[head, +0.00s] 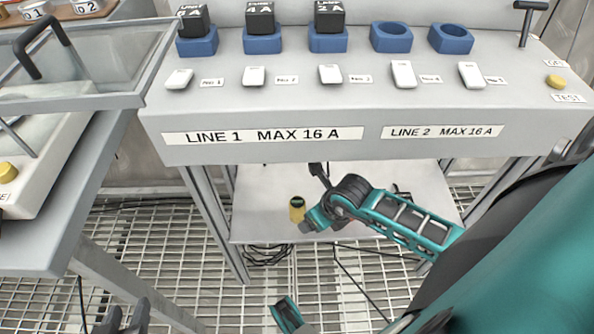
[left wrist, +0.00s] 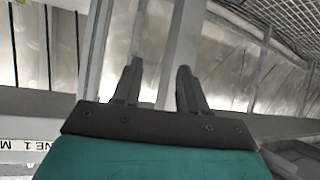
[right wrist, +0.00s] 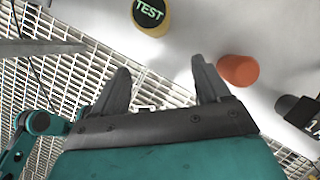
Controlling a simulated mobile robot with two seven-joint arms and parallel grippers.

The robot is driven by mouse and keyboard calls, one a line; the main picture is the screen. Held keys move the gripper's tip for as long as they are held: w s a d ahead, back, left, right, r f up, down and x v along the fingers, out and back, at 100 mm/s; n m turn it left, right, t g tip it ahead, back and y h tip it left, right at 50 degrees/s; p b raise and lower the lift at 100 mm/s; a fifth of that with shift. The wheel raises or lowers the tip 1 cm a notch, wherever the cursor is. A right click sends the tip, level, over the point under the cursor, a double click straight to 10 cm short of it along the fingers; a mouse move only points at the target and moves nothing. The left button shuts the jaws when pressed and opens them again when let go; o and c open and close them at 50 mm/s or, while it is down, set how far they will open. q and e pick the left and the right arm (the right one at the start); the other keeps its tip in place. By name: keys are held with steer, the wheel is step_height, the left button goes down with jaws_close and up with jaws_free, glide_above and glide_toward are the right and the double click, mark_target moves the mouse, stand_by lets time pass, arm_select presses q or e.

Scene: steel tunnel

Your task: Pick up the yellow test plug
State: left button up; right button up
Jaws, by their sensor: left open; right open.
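The yellow test plug (head: 297,207) is on the pale lower shelf (head: 265,180) under the panel, beside a teal arm link in the head view. In the right wrist view its dark round top reads TEST above a yellow side (right wrist: 152,15), partly cut by the top edge. My right gripper (right wrist: 160,66) is open and empty, apart from the plug, which shows beyond its fingertips. I cannot make out its fingers in the head view. My left gripper (head: 125,318) is open at the bottom left, far from the plug; its empty fingers show in the left wrist view (left wrist: 158,78).
An orange-red cylinder (right wrist: 238,70) and a dark block (right wrist: 298,112) are on the shelf right of the plug. The panel (head: 300,105) with blue sockets overhangs the shelf. A table with a lidded case (head: 90,75) stands left. Panel legs and cables border the shelf.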

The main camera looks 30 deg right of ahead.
mark_target(297, 202)
steer(key=shift+w+a+f, duration=0.15)
steer(key=shift+w, duration=0.85)
steer(key=shift+w+a, duration=0.1)
steer(key=shift+w, duration=0.35)
steer(key=w, duration=0.1)
steer(key=w+b, duration=0.1)
steer(key=w, duration=0.2)
steer(key=shift+a+b, duration=0.25)
steer(key=shift+b, duration=0.05)
steer(key=shift+f+b, duration=0.4)
steer(key=shift+f, duration=0.45)
steer(key=shift+w+f, duration=0.2)
steer(key=shift+f, duration=0.15)
steer(key=shift+w+f, duration=0.1)
arm_select(q)
steer(key=shift+w+d+f, duration=0.1)
steer(key=shift+d+f, duration=0.45)
steer(key=shift+f, duration=0.1)
steer(key=shift+w+a, duration=0.1)
steer(key=shift+a, duration=0.1)
arm_select(e)
steer(key=c, duration=1.1)
